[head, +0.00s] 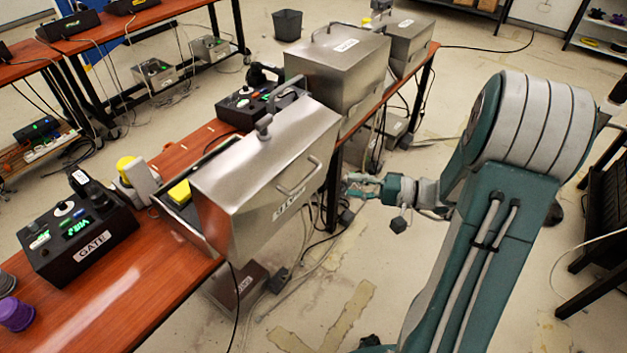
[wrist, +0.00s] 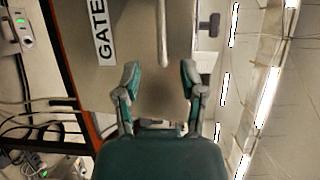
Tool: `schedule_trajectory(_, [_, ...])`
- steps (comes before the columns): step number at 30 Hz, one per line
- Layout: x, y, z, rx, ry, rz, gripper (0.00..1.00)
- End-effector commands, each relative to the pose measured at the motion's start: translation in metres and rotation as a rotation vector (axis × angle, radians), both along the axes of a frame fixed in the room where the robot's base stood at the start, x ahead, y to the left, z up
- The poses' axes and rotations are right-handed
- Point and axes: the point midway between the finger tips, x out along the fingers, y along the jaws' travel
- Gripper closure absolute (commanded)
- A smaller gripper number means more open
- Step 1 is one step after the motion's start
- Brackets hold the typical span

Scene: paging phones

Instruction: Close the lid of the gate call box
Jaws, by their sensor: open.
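The gate call box (head: 183,222) is a metal box on the near part of the wooden bench, with a yellow item (head: 179,191) inside. Its lid (head: 237,167) stands open, swung out towards my arm, with a bar handle (head: 298,178) on its face. In the wrist view the lid (wrist: 135,60) fills the top middle, with a GATE label (wrist: 101,30) and the bar handle (wrist: 162,35). My gripper (head: 352,186) is open and empty, to the right of the lid. In the wrist view its spread fingers (wrist: 160,74) point at the lid, below the handle.
A black GATE console (head: 90,245) stands left of the box. A closed metal box (head: 337,65) stands behind it, with another console (head: 250,103) beside it. Purple cups (head: 14,314) stand at the bench's near left. The floor (head: 350,290) right of the bench is mostly open, with cables.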

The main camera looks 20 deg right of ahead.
Motion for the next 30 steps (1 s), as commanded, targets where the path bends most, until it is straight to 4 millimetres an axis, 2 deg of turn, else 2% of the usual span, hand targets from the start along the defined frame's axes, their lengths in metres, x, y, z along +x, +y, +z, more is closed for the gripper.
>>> schedule_trajectory(2, [0.002,-0.005,-0.002,0.014,-0.011,-0.021,0.47])
schedule_trajectory(5, [0.006,0.0,-0.002,0.015,-0.017,-0.023,0.47])
schedule_trajectory(21, [0.052,0.077,-0.004,0.014,-0.014,-0.018,0.47])
schedule_trajectory(30, [0.059,0.087,-0.004,0.014,-0.014,-0.022,0.47])
